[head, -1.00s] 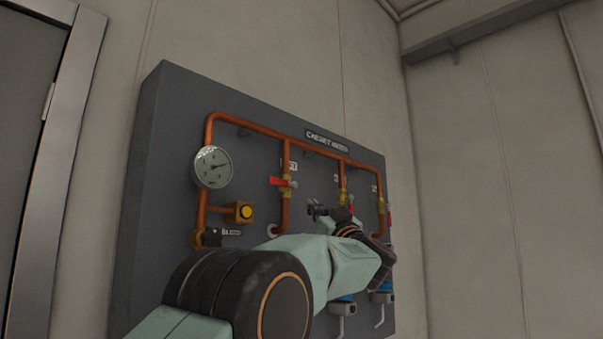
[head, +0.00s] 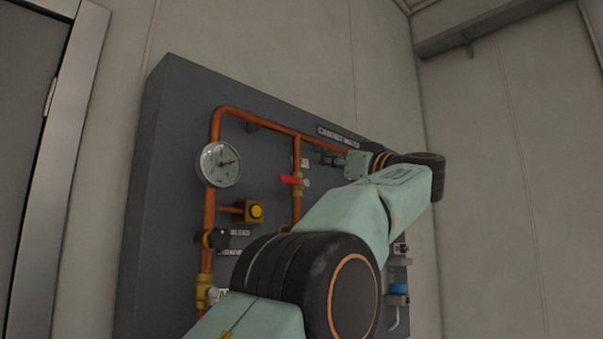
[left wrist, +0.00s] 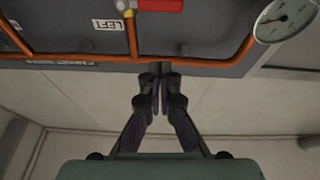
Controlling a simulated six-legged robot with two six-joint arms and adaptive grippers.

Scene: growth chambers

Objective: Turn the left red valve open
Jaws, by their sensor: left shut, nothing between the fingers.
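The left red valve (head: 290,180) sits on a vertical copper pipe of the grey wall panel (head: 165,150). Its red handle lies across the pipe. In the left wrist view the red handle (left wrist: 160,5) shows at the top edge, partly cut off, beside a white "LEFT" label (left wrist: 107,25). My left gripper (head: 322,158) is up and to the right of the valve, apart from it, near the upper copper pipe. In the left wrist view its fingers (left wrist: 160,76) are together and empty, below the handle in the picture. My right gripper is not in view.
A blue-filled container (head: 398,280) hangs at lower right. My left arm hides the panel's right part. A door frame (head: 60,170) stands at far left.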

